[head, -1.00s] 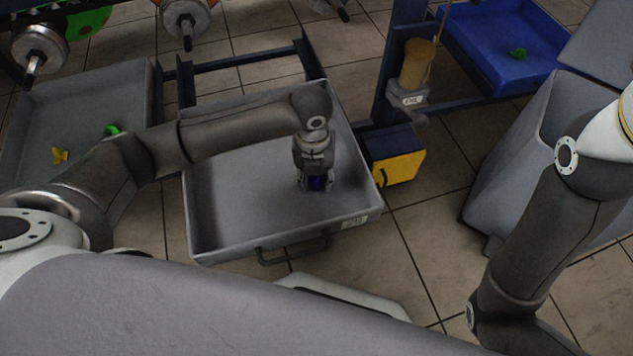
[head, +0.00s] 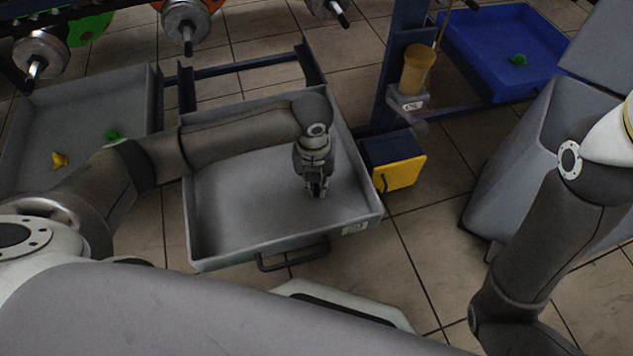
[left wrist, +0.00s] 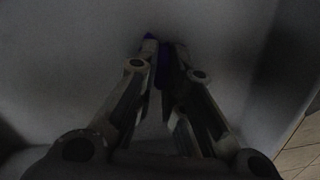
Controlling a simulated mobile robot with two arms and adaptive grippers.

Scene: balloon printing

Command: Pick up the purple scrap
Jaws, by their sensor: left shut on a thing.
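The purple scrap (left wrist: 163,62) shows in the left wrist view as a small dark purple piece between and just beyond my fingertips. My left gripper (head: 317,194) points down into the middle grey tray (head: 235,225), toward its right side. It also shows in the left wrist view (left wrist: 163,52), with its fingers closed together on the scrap. The fingers hide most of the scrap, and in the head view I cannot make it out. Whether the scrap still touches the tray floor, I cannot tell. My right gripper is out of view.
Another grey tray (head: 40,115) at left holds a yellow scrap (head: 60,160) and a green scrap (head: 113,135). A blue tray (head: 470,50) holds a green scrap (head: 518,60). A yellow-fronted box (head: 398,172) stands right of the middle tray. A grey bin (head: 515,150) stands farther right.

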